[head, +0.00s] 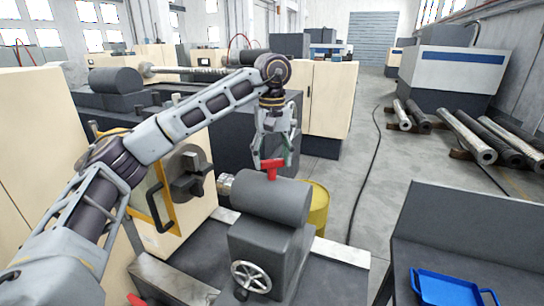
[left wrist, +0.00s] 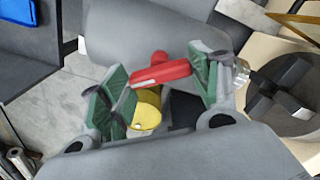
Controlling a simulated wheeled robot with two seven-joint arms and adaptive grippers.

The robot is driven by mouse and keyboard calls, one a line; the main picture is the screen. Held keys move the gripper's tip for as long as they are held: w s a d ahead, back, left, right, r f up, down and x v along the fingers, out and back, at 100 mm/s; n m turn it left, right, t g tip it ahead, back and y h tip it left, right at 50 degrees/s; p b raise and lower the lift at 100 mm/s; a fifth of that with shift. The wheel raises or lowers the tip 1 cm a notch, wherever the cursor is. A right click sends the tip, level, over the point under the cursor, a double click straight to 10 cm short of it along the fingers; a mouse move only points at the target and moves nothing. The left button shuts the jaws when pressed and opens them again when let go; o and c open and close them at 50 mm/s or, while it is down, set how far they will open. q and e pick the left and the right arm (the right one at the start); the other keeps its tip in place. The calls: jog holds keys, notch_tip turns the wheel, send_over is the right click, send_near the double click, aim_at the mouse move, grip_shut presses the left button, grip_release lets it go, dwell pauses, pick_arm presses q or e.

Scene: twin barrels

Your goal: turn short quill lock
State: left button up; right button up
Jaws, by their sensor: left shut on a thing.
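The short quill lock is a red T-shaped lever (head: 271,172) on top of the grey cylindrical tailstock (head: 270,202). My left gripper (head: 271,160) reaches down from above and is shut on the red lever. In the left wrist view the red lever (left wrist: 160,75) spans between the green pads of my left gripper (left wrist: 163,80), with the grey tailstock behind it. My right gripper is in neither view.
A handwheel (head: 250,277) is on the tailstock's near end. A chuck (head: 186,172) and yellow-framed guard stand to the left. A yellow barrel (head: 318,205) is behind the tailstock. A blue tray (head: 450,288) lies at the lower right. The floor aisle at right is open.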

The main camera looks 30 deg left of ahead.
pick_arm(q)
jog(key=n+p, duration=0.1)
jog(key=n, duration=0.4)
jog(key=n+p, duration=0.1)
jog(key=n, duration=0.4)
jog(key=shift+n, duration=0.4)
dwell(0.4)
jog(key=o, duration=1)
